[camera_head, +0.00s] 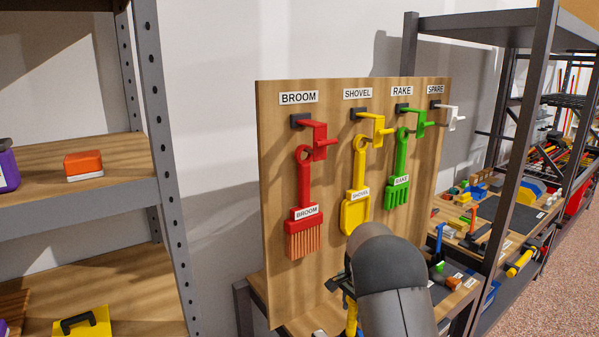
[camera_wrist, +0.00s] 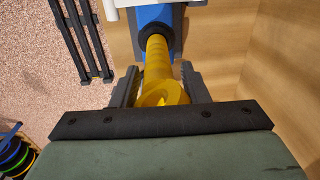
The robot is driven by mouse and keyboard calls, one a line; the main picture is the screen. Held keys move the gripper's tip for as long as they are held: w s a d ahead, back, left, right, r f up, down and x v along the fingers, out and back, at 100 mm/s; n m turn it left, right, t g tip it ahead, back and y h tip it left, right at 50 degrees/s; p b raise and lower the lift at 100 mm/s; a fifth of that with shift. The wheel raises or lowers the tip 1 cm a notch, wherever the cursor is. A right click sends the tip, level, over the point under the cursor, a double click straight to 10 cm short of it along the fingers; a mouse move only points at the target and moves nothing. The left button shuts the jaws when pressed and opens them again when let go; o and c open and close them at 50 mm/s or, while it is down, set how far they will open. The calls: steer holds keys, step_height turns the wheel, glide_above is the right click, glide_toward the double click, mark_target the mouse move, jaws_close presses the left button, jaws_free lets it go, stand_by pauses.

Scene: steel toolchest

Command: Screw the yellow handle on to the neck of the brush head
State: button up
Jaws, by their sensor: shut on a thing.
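The yellow handle (camera_wrist: 155,62) is between the two fingers of my gripper (camera_wrist: 160,82) in the wrist view, and the gripper is shut on it. Its looped end is nearest the wrist camera. Its far end meets a dark round collar on a blue part (camera_wrist: 152,14), which looks like the brush head. I cannot tell how far the handle is threaded on. In the head view my gripper (camera_head: 346,285) is partly hidden by my arm, with a bit of the yellow handle (camera_head: 351,320) below it.
A wooden board (camera_head: 275,180) stands behind the gripper, with a red broom (camera_head: 304,215), yellow shovel (camera_head: 357,205) and green rake (camera_head: 399,165) hanging on it. Steel shelf posts (camera_head: 165,160) stand at the left and right. A wooden panel (camera_wrist: 285,70) is close at the right in the wrist view.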

steer(key=shift+s+a+f, duration=0.1)
steer(key=shift+s+f, duration=0.2)
steer(key=shift+f, duration=0.4)
steer(key=shift+s+a+f, duration=0.1)
steer(key=shift+s+f, duration=0.15)
steer(key=shift+f, duration=0.45)
steer(key=m+p, duration=0.1)
steer(key=m, duration=0.5)
steer(key=shift+d, duration=0.1)
steer(key=o, duration=1.3)
steer(key=shift+r+p, duration=1.35)
steer(key=shift+r, duration=0.5)
step_height(320, 180, up, 6)
steer(key=p, duration=0.3)
glide_above(351, 336)
steer(key=w, duration=0.1)
steer(key=shift+d+f, duration=0.1)
steer(key=shift+d, duration=0.15)
